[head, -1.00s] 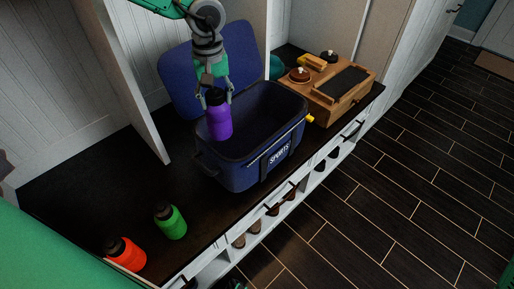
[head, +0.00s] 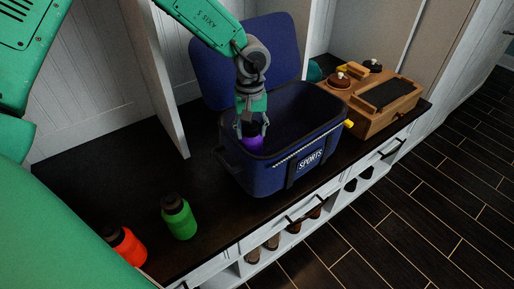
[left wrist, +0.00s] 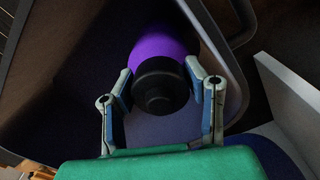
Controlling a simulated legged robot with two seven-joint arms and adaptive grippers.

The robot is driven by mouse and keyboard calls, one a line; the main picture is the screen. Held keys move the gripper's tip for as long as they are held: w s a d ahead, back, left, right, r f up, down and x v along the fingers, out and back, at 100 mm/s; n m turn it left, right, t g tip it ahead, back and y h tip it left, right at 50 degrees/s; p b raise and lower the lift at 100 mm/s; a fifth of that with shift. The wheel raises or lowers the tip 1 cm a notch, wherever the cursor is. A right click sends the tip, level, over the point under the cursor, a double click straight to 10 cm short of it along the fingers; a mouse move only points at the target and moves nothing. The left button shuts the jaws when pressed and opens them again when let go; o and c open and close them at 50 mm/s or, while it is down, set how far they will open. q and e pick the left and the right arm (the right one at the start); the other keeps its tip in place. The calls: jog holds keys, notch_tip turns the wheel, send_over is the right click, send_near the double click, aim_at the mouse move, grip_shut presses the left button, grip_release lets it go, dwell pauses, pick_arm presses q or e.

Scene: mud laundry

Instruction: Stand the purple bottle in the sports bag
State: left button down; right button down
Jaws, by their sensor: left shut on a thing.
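The purple bottle (head: 252,144) is upright and partly inside the open blue sports bag (head: 262,180), near the bag's left end. The bag's front wall hides its lower part, so I cannot tell whether it touches the bag's floor. My left gripper (head: 251,130) is shut on the bottle near its dark cap. In the left wrist view the bottle (left wrist: 165,48) shows its black cap between the two fingers of my left gripper (left wrist: 160,85), with the bag's rim around it. My right gripper is not in view.
A green bottle (head: 179,217) and an orange bottle (head: 127,247) stand on the dark bench top (head: 110,190) at left. The bag's raised lid (head: 245,60) is behind it. A wooden box (head: 375,100) stands to the right. A white divider (head: 165,90) rises at left.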

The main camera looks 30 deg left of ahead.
aim_at(251, 142)
pick_arm(q)
notch_tip(251, 142, down, 4)
jog(key=shift+f+b, duration=0.25)
jog(key=shift+b, duration=0.55)
jog(key=shift+r, duration=0.1)
jog(key=c, duration=0.9)
grip_release()
notch_tip(251, 142, up, 12)
jog(key=p, duration=0.5)
